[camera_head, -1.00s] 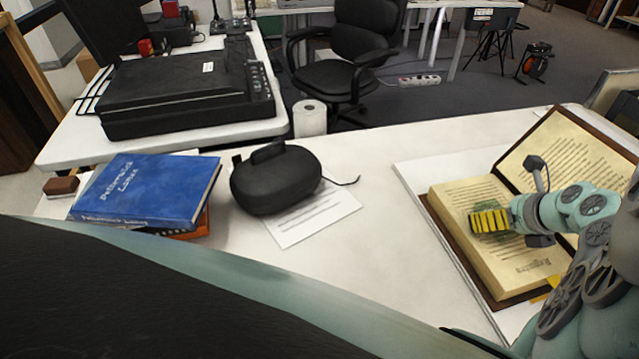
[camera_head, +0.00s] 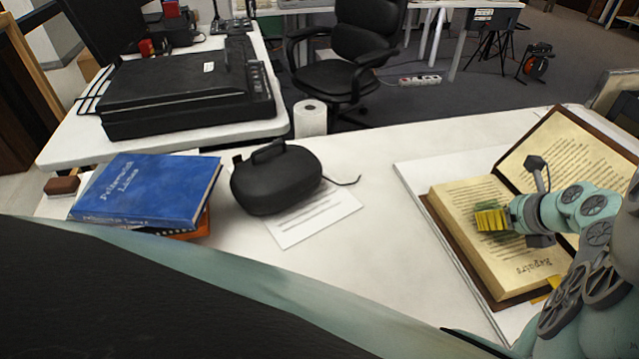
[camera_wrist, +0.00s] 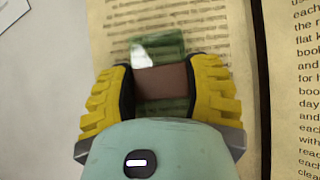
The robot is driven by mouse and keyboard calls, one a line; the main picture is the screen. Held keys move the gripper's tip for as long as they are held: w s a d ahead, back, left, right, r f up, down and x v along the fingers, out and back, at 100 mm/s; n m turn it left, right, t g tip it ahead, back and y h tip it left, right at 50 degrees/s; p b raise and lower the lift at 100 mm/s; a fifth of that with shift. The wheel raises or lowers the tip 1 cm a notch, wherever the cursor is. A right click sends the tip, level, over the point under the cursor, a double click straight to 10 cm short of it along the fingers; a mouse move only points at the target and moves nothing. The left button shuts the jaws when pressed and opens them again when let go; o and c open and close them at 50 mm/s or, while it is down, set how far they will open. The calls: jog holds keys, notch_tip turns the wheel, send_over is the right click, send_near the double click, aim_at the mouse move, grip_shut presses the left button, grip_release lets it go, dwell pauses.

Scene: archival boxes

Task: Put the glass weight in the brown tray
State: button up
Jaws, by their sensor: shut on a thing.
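The glass weight is a clear green block with a brown band across its middle, seen in the wrist view (camera_wrist: 158,48). It is on or just over the left page of the open book; I cannot tell if it touches the page. My gripper (camera_head: 492,220) has its yellow fingers shut on the weight, one on each side at the brown band, as the wrist view also shows (camera_wrist: 160,88). In the head view the fingers mostly hide the weight. I cannot make out a brown tray in either view.
The open book (camera_head: 520,268) lies on a white board at the right of the table. A black case (camera_head: 275,180) sits by a printed sheet (camera_head: 315,220). A blue book (camera_head: 148,190) and a small brown block (camera_head: 61,186) are at left. The table's middle is clear.

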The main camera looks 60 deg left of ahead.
aim_at(491, 208)
jog(key=shift+r, duration=0.45)
jog(key=r, duration=0.2)
jog(key=shift+s+d+r, duration=0.15)
jog(key=shift+s+r, duration=0.1)
jog(key=shift+r, duration=0.1)
jog(key=s+d+p, duration=0.2)
jog(key=s, duration=0.5)
jog(key=s+d+r+p, duration=0.1)
jog(key=s+d+p, duration=0.1)
jog(key=s, duration=0.5)
jog(key=shift+s+d+r+p, duration=0.15)
jog(key=shift+s+r+p, duration=0.2)
jog(key=shift+p, duration=0.45)
